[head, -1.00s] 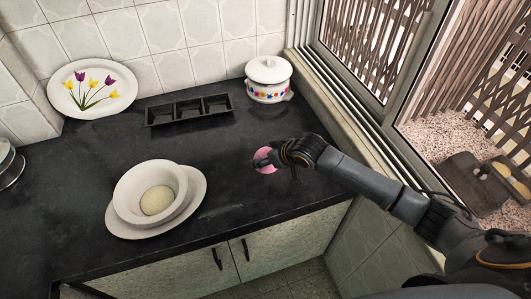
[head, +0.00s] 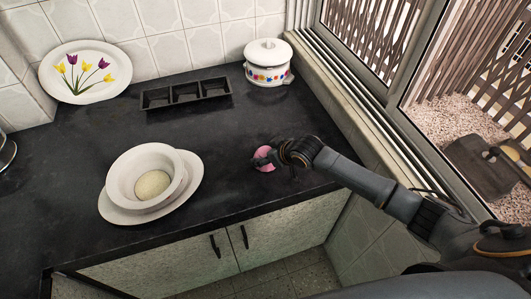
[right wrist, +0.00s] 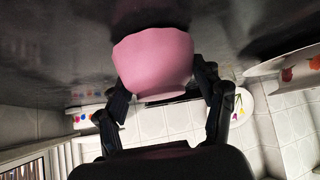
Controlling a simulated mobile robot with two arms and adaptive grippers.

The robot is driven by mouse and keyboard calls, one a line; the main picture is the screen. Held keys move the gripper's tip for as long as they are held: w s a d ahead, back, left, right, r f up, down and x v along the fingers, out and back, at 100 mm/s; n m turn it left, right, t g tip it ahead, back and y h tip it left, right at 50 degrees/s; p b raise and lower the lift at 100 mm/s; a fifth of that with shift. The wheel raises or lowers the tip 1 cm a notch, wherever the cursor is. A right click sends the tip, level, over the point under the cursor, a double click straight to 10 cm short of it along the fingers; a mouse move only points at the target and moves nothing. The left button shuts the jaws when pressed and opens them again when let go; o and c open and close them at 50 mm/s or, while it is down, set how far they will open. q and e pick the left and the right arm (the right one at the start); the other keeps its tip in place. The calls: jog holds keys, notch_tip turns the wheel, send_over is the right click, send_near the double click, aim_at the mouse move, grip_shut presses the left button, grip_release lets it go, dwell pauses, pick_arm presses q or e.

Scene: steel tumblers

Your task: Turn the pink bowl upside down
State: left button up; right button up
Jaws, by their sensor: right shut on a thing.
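The pink bowl (head: 262,153) is at the right part of the dark counter, partly hidden behind my right gripper (head: 277,158) in the head view. In the right wrist view the bowl (right wrist: 153,62) sits between the two dark fingers of my right gripper (right wrist: 160,88), which is shut on it. The bowl's outside faces the wrist camera and its inside is hidden. I cannot tell whether it touches the counter. My left gripper is in neither view.
A white bowl (head: 122,174) with a round pale thing (head: 152,184) in it stands on an oval white plate (head: 195,190) to the left. A black three-part tray (head: 187,102), a lidded white pot (head: 268,74) and a tulip plate (head: 50,75) are behind. The counter between is clear.

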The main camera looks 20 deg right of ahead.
jog(key=shift+f, duration=0.5)
jog(key=o, duration=1.3)
jog(key=shift+r, duration=0.15)
notch_tip(320, 180, up, 9)
jog(key=p, duration=0.8)
jog(key=shift+p, duration=0.3)
